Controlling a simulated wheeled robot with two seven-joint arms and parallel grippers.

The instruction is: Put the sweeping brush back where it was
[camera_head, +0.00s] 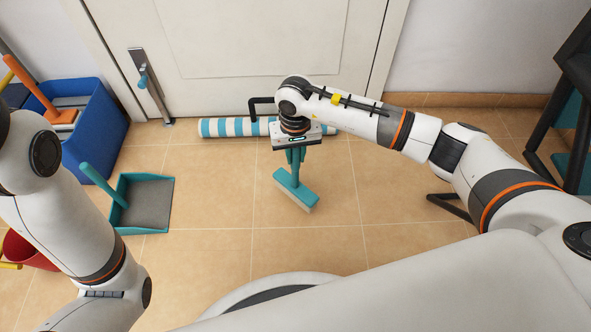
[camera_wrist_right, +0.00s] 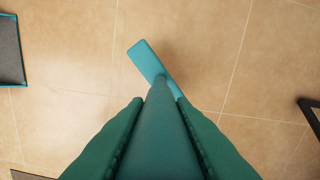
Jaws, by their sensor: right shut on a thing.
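The teal sweeping brush (camera_head: 295,188) hangs below my right gripper (camera_head: 295,158) in the head view, with its pale bristles down over the floor tiles. My right gripper is shut on its handle. In the right wrist view the handle runs between the two green fingers (camera_wrist_right: 160,128), and the brush head (camera_wrist_right: 148,62) shows beyond them, above or on the floor; I cannot tell which. My left arm comes in from the left, but its gripper is out of view.
A teal dustpan (camera_head: 147,205) lies on the floor at left. Behind it stands a blue bin (camera_head: 97,125) holding an orange-handled tool. A red bucket (camera_head: 25,252) is partly behind my left arm. A striped blue-white roll (camera_head: 232,127) lies along the door (camera_head: 240,50). Central floor is clear.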

